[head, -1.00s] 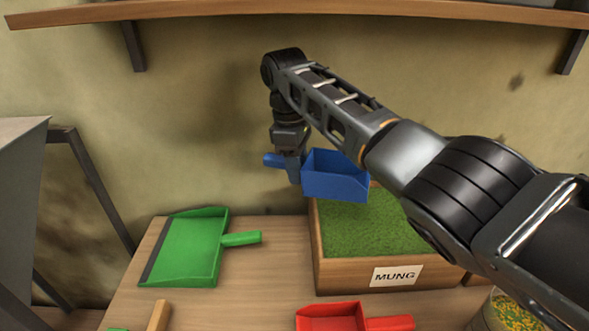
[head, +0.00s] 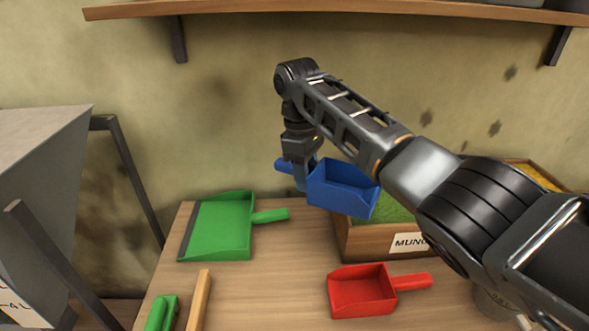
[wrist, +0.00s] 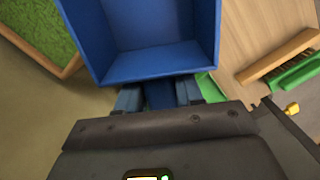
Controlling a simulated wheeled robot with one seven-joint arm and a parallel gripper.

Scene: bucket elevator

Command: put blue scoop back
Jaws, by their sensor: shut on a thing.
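The blue scoop (head: 341,189) is in the air in the head view, in front of the wall and partly over the left end of the MUNG box (head: 372,240). My gripper (head: 301,178) is shut on its handle, which sticks out to the left. In the wrist view the blue scoop (wrist: 152,45) fills the upper middle, with its open tray facing the camera. My gripper (wrist: 160,95) shows below it with a finger on each side of the handle. The tray looks empty.
A green dustpan (head: 220,228) lies at the table's back left. A red scoop (head: 362,291) lies in front of the MUNG box. A green-handled brush (head: 161,313) and a wooden piece (head: 199,300) lie at the front left. A shelf (head: 330,10) runs above. The middle table is bare.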

